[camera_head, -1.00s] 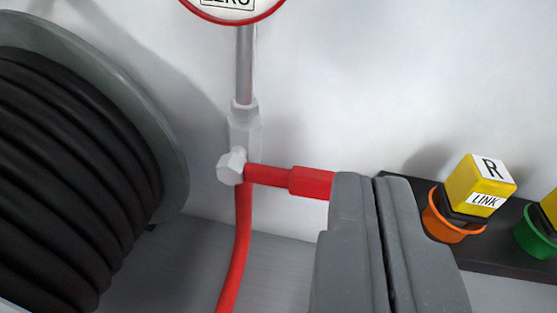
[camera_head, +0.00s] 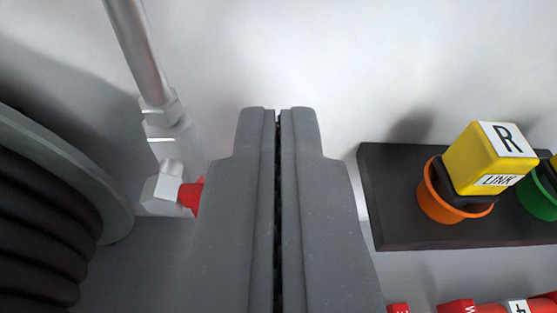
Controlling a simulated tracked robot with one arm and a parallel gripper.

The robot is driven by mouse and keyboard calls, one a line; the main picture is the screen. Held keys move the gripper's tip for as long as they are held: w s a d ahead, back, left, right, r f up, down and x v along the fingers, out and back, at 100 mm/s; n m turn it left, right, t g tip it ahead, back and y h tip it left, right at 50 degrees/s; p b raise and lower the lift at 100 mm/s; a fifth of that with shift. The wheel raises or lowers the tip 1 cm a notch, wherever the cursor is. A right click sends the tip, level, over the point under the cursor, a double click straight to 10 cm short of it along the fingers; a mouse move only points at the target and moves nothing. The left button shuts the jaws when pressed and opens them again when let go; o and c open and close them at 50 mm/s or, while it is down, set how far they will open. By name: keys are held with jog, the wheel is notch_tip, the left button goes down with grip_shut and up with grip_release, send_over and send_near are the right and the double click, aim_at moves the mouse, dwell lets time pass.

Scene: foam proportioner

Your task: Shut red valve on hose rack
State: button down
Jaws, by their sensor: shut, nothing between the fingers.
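The red valve handle (camera_head: 191,195) shows only as a short red stub at the left side of my gripper; the rest of it is hidden behind the fingers. Its white valve body (camera_head: 168,187) sits at the lower end of a grey metal pipe (camera_head: 138,50) on the pale wall. My gripper (camera_head: 279,112) is shut and empty, in the middle of the view, to the right of the valve body. I cannot tell whether its left finger touches the handle. The red hose under the valve is out of sight.
A hose reel (camera_head: 45,215) with black hose stands at the left. At the right, a dark panel (camera_head: 385,210) carries a yellow block (camera_head: 487,160) marked R LINK in an orange ring (camera_head: 440,205), with a green ring (camera_head: 537,200) beside it. Red labelled parts (camera_head: 458,306) lie along the lower right edge.

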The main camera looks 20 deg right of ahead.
jog(key=shift+w+d+f+p, duration=0.15)
jog(key=shift+w+f, duration=0.1)
jog(key=shift+f, duration=0.5)
jog(key=shift+w+d+f+p, duration=0.1)
jog(key=shift+w+f, duration=0.2)
jog(key=shift+f, duration=0.4)
jog(key=shift+w+d+f+p, duration=0.15)
jog(key=shift+w+f, duration=0.1)
jog(key=shift+f, duration=0.5)
jog(key=shift+s+f+b, duration=0.15)
jog(key=shift+f+b, duration=0.2)
jog(key=shift+f, duration=0.4)
notch_tip(320, 180, up, 5)
jog(key=p, duration=0.3)
jog(key=b+v, duration=0.3)
jog(key=v, duration=0.6)
jog(key=shift+s, duration=0.3)
